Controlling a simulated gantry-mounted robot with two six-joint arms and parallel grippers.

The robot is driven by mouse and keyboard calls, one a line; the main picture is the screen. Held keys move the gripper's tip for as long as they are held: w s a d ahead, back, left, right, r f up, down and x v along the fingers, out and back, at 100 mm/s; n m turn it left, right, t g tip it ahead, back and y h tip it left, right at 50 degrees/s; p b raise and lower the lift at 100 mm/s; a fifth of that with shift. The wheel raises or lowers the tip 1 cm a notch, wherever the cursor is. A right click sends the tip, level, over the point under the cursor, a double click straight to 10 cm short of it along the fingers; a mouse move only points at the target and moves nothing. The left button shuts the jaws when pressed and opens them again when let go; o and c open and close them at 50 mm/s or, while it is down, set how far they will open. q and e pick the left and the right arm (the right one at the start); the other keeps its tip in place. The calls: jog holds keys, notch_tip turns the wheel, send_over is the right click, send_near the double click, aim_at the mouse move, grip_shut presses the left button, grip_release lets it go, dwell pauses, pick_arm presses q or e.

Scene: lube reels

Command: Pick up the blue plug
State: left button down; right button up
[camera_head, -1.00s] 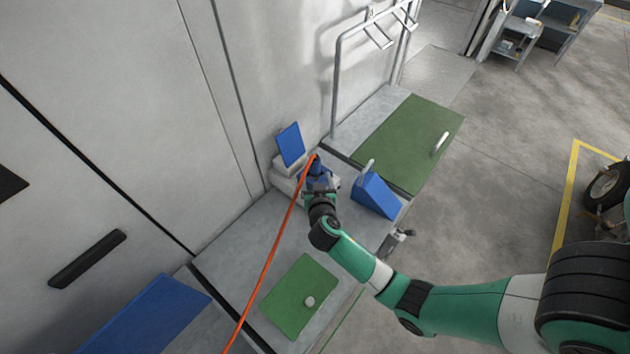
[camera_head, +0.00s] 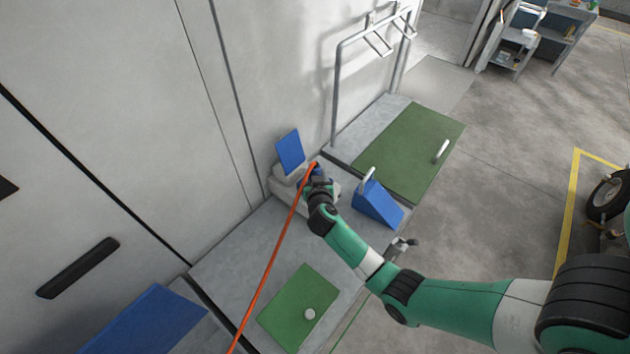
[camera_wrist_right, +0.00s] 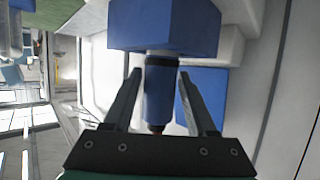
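The blue plug (camera_wrist_right: 159,92) is a short upright blue cylinder with dark bands, under a larger blue block (camera_wrist_right: 165,27) in the right wrist view. My right gripper (camera_wrist_right: 158,72) is open, with one finger on each side of the plug and a small gap visible on both sides. In the head view my right gripper (camera_head: 316,181) is at the pale stand by the wall and mostly hides the plug. An orange hose (camera_head: 270,255) runs up to that spot. My left gripper is not in view.
A blue tilted panel (camera_head: 290,151) stands behind the gripper by the wall. A blue wedge (camera_head: 378,204) with a pale handle is close on the right. Green lids (camera_head: 301,305) and (camera_head: 412,148) lie on the grey bench. A grey fitting (camera_head: 401,247) sits at its front edge.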

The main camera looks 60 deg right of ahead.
aim_at(314, 165)
grip_shut()
jog(key=shift+r, duration=0.15)
jog(key=shift+r, duration=0.25)
jog(key=r+p, duration=0.1)
jog(key=r, duration=0.1)
jog(key=a+r+p, duration=0.1)
jog(key=r, duration=0.1)
jog(key=a+r+p, duration=0.1)
jog(key=r, duration=0.1)
jog(key=shift+s+p, duration=0.4)
jog(key=w+r+p+v, duration=0.1)
jog(key=w+p+v, duration=0.1)
jog(key=p+v, duration=1.1)
jog(key=p, duration=0.7)
jog(key=shift+a+r, duration=0.25)
jog(key=shift+a, duration=0.1)
